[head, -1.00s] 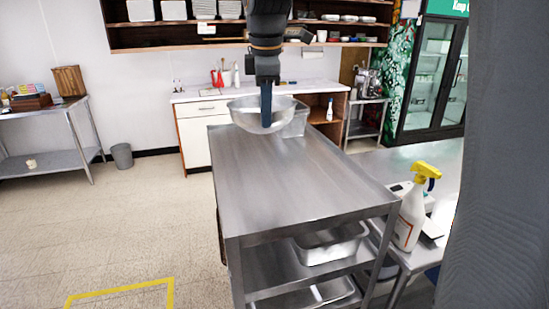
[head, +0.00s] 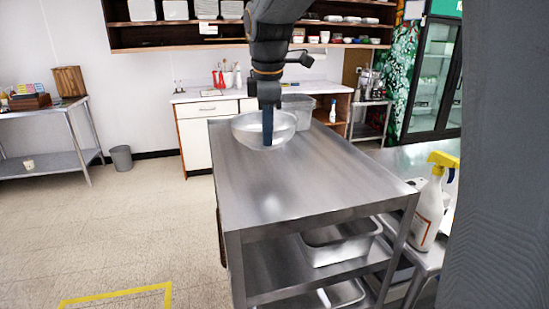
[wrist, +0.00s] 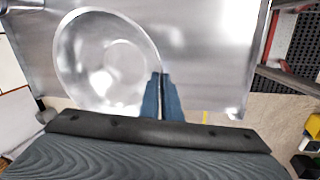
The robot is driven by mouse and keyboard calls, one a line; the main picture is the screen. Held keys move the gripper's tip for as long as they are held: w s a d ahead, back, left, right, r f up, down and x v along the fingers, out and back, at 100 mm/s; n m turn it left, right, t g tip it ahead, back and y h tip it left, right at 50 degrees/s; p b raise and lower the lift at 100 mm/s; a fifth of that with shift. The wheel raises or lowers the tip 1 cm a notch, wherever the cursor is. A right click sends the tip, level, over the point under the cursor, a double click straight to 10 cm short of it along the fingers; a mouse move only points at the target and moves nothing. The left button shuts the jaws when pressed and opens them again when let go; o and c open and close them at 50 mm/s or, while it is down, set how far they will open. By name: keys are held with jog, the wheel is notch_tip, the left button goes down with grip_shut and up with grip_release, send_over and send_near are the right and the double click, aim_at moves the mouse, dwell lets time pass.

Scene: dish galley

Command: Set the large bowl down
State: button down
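The large bowl (head: 247,130) is shiny steel and upright, over the far part of the steel table top (head: 290,185). It looks very low there; I cannot tell whether its base touches the metal. My gripper (head: 267,142) points down at the bowl's near rim. In the wrist view the bowl (wrist: 80,60) fills the upper left, and the blue fingers of my gripper (wrist: 162,80) are close together, pinching its rim at the right. The fingers partly hide that stretch of rim.
The near table top is bare. Steel pans (head: 340,245) sit on the shelf below. A spray bottle (head: 428,210) with a yellow head stands at the right on a lower surface.

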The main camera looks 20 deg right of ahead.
jog(key=x, duration=0.2)
jog(key=s+p+x, duration=0.1)
jog(key=x, duration=0.2)
jog(key=p+x, duration=0.1)
jog(key=x, duration=0.1)
jog(key=shift+s+f, duration=0.3)
jog(key=shift+f, duration=0.05)
jog(key=c, duration=2)
grip_release()
jog(key=shift+f, duration=0.1)
jog(key=b+v, duration=0.2)
jog(key=v, duration=1)
jog(key=shift+b, duration=0.4)
jog(key=shift+a, duration=0.1)
